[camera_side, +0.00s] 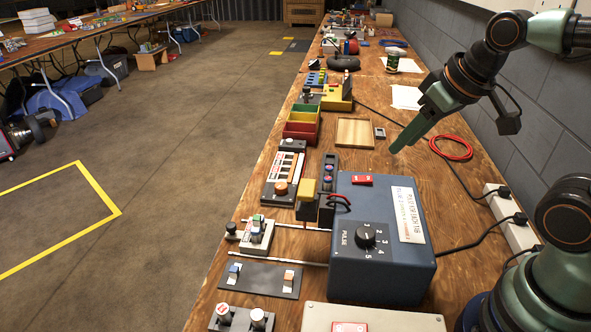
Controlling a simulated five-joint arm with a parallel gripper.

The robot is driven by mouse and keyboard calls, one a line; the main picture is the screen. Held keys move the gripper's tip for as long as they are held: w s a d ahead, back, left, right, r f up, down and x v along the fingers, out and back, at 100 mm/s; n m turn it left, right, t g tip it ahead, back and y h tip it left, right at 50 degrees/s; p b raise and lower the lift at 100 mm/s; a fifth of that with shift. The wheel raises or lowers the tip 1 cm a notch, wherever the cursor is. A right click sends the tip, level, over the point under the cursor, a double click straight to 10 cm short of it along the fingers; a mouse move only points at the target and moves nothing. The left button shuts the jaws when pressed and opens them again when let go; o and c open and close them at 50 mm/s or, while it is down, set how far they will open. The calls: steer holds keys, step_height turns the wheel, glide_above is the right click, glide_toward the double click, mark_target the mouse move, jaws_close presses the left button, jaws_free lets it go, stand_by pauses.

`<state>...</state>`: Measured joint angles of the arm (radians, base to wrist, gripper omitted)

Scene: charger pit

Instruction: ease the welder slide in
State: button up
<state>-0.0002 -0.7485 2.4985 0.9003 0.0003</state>
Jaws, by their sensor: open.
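The welder (372,280) is a blue-grey box with a PULSE dial (367,235), a red switch (362,180) and a white label on top. Two metal rods (300,227) stick out from its left side. I cannot tell for sure which part is the slide. My gripper (398,146) hangs above the bench behind the welder, pointing down and left. It is apart from the welder and holds nothing visible. Its two fingers overlap in this view.
A dark plate with two small switches (262,279) lies left of the welder. A wooden tray (354,133), colored bins (302,122) and a button panel (284,175) stand farther back. A red cable coil (451,148) and a power strip (512,215) are at the right.

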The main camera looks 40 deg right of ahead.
steer(key=w+a+r+g, duration=0.1)
steer(key=w+a+r, duration=0.25)
steer(key=w, duration=0.35)
steer(key=g, duration=0.5)
glide_above(230, 225)
step_height(230, 225, down, 14)
steer(key=shift+s+f, duration=0.1)
steer(key=shift+f, duration=6.05)
jaws_close()
